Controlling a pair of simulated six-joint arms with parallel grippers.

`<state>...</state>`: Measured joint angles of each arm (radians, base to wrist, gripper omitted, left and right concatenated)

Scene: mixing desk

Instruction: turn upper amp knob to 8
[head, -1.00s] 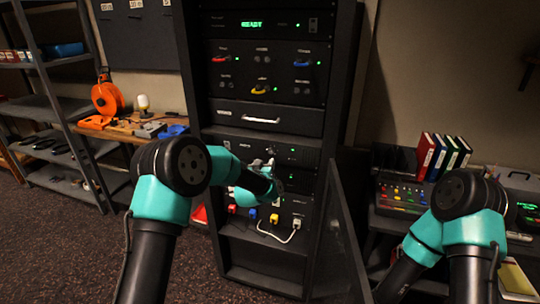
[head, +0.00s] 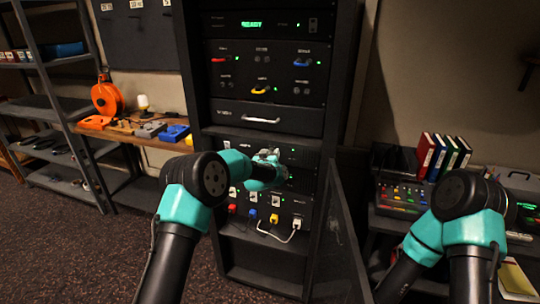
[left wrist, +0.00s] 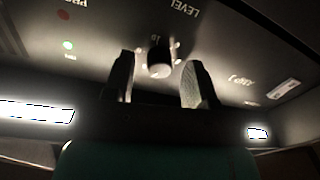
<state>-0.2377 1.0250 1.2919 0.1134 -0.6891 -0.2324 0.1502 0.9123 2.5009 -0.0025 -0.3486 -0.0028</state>
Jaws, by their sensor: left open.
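My left gripper (head: 268,154) is in front of the upper amp panel (head: 305,155) in the rack and hides its knob in the head view. In the left wrist view a dark round knob with a pale face (left wrist: 159,65) sits on a panel lettered LEVEL and AMP 1, with light marks around it. The open fingers of the left gripper (left wrist: 158,72) stand on either side of the knob, with a visible gap on each side. The knob's setting is too dim to read. My right gripper is out of view; only its arm shows.
Lower in the rack are coloured plugs with a white cable (head: 284,238). A drawer with a white handle (head: 261,120) is above the amp. The open rack door (head: 338,240) stands to the right. A side desk with a mixer (head: 400,197) is further right.

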